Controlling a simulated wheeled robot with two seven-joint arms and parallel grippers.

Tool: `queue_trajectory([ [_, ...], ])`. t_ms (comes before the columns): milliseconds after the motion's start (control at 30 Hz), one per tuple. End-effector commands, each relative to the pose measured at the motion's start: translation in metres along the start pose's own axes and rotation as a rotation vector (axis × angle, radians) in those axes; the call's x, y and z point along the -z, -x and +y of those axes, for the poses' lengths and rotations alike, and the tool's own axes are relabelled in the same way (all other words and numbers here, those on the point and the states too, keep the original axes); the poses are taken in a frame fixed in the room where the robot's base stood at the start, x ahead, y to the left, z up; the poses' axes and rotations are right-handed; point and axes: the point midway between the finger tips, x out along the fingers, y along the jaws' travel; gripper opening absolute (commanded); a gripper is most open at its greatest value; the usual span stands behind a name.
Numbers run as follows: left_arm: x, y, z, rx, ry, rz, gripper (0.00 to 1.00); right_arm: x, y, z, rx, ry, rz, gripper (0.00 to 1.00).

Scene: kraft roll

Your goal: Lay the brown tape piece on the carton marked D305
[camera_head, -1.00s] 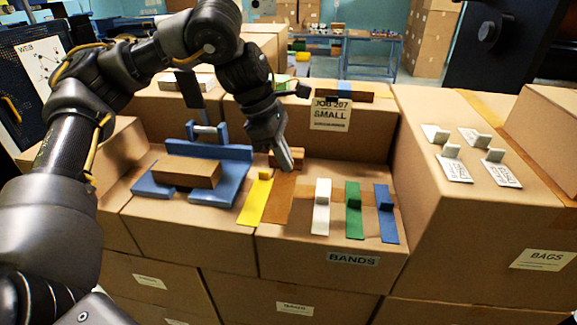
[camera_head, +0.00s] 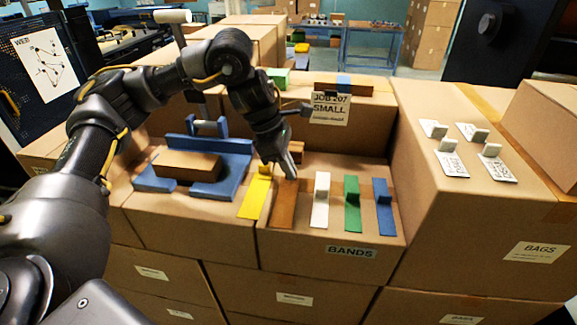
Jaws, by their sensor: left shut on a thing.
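The brown tape piece (camera_head: 284,207) lies flat on the front carton labelled BANDS (camera_head: 330,268), between the yellow and white strips. My left gripper (camera_head: 288,172) is at its far end, pointing down, shut on its raised tab, which the fingers mostly hide. A small brown carton (camera_head: 188,166) sits in a blue cradle (camera_head: 223,146) to the left; I can read no D305 mark on it. My right gripper is not in view.
Beside the tape lie a yellow strip (camera_head: 256,195), a white strip (camera_head: 320,205), a green strip (camera_head: 352,208) and a blue strip (camera_head: 384,210). The taller JOB 207 SMALL carton (camera_head: 275,120) stands behind. Several white tabbed pieces lie on the right carton (camera_head: 440,215).

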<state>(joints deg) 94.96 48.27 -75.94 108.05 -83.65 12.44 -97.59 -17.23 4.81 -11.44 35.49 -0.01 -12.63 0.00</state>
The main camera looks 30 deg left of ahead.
Motion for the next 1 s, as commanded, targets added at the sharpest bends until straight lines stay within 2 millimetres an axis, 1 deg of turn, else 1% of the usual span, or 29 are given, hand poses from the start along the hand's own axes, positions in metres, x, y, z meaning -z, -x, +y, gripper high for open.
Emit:
queue_trajectory([
  [133,0.002,-0.005,0.0,0.001,0.0,0.0,0.0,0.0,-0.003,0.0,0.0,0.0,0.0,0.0],
  [167,0.002,-0.004,0.0,0.0,0.0,0.0,0.07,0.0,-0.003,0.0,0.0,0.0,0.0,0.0],
  [200,0.001,-0.004,0.0,0.0,0.0,0.0,0.12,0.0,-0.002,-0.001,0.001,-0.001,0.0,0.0],
  [300,0.001,-0.004,0.0,0.0,0.0,0.0,0.26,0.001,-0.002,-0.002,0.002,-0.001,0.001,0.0],
  [333,0.001,-0.004,0.0,0.0,0.0,0.0,0.28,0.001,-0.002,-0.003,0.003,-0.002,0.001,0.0],
  [567,0.001,-0.003,0.0,0.0,0.0,0.0,0.28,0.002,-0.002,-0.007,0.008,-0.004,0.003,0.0],
  [667,-0.001,0.001,0.0,0.0,0.0,0.0,0.28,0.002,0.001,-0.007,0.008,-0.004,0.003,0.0],
  [733,0.0,0.006,0.001,-0.003,0.0,0.0,0.28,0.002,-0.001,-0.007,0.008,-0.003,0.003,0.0],
  [867,0.0,0.026,0.001,-0.006,-0.001,-0.001,0.28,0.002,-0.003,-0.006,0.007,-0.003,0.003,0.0],
  [1000,-0.001,0.056,0.001,-0.007,0.0,-0.001,0.28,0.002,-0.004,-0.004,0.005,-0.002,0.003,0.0],
])
